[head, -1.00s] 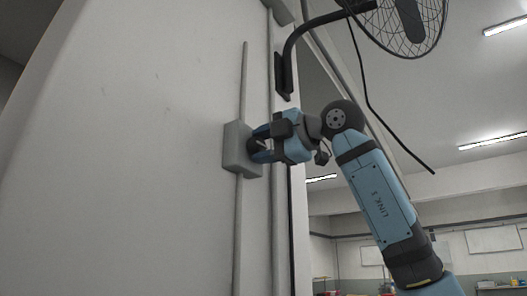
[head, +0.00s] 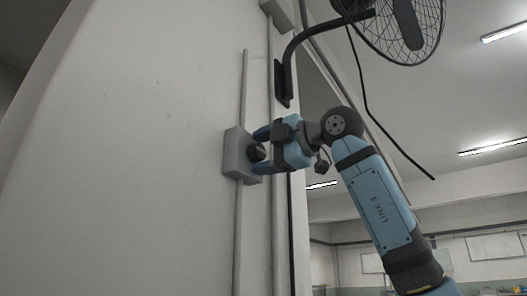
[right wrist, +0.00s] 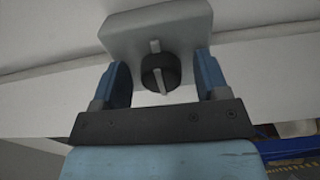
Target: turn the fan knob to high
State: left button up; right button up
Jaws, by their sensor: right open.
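The fan knob (head: 256,152) is a small black round dial on a grey wall box (head: 236,155). In the right wrist view the knob (right wrist: 160,72) shows a pale pointer bar across it, roughly upright in the picture. My right gripper (head: 262,151) is at the box, with its blue fingers on either side of the knob. In the right wrist view the right gripper (right wrist: 165,80) is open, with a gap between each finger and the knob. A black wall fan (head: 400,25) hangs at the upper right. My left gripper is not in view.
A grey conduit (head: 240,225) runs up the wall (head: 130,150) through the box, and a second pipe runs beside it. The fan's black bracket (head: 285,75) is on the wall above my right gripper. A loose black cord (head: 370,105) hangs behind my right arm.

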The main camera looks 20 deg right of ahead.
jog(key=shift+s, duration=0.1)
jog(key=shift+s+d, duration=0.2)
jog(key=b+v, duration=0.2)
jog(key=v, duration=1.1)
